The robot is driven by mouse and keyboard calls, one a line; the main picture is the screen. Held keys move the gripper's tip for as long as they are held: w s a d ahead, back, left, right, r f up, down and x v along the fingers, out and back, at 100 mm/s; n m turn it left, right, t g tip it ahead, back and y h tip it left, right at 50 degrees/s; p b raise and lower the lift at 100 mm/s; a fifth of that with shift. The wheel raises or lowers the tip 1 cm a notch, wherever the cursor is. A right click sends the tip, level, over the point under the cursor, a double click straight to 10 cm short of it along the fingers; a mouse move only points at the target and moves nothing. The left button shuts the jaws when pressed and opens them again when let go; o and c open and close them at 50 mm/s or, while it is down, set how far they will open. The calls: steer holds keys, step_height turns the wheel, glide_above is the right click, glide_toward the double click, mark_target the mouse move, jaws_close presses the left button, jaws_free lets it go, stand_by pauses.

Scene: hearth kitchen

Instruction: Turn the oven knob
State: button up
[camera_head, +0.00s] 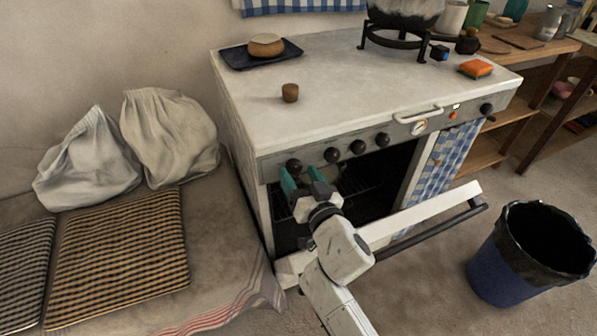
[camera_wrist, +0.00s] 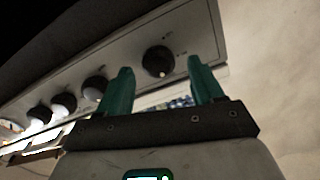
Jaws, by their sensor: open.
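The oven (camera_head: 330,85) is a pale stove with a row of dark round knobs along its front panel. Its leftmost knob (camera_head: 294,166) is just beyond my gripper (camera_head: 303,178) in the head view. In the wrist view this knob (camera_wrist: 158,61) shows between and ahead of my gripper's green fingers (camera_wrist: 160,82), with a small pale mark on its lower edge. My gripper is open, with nothing visible between the fingers. I cannot tell whether a finger touches the knob. Other knobs (camera_head: 332,155) follow to the right. The oven door (camera_head: 425,222) hangs open below.
White sacks (camera_head: 170,135) and striped cushions (camera_head: 120,245) lie left. A blue bin (camera_head: 530,255) stands right on the floor.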

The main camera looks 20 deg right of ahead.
steer(key=shift+w, duration=0.6)
steer(key=c, duration=1.1)
steer(key=shift+o, duration=0.2)
steer(key=shift+n, duration=0.4)
steer(key=n, duration=0.6)
steer(key=shift+n, duration=0.3)
steer(key=n, duration=0.6)
steer(key=shift+a+f, duration=0.1)
steer(key=shift+n, duration=0.3)
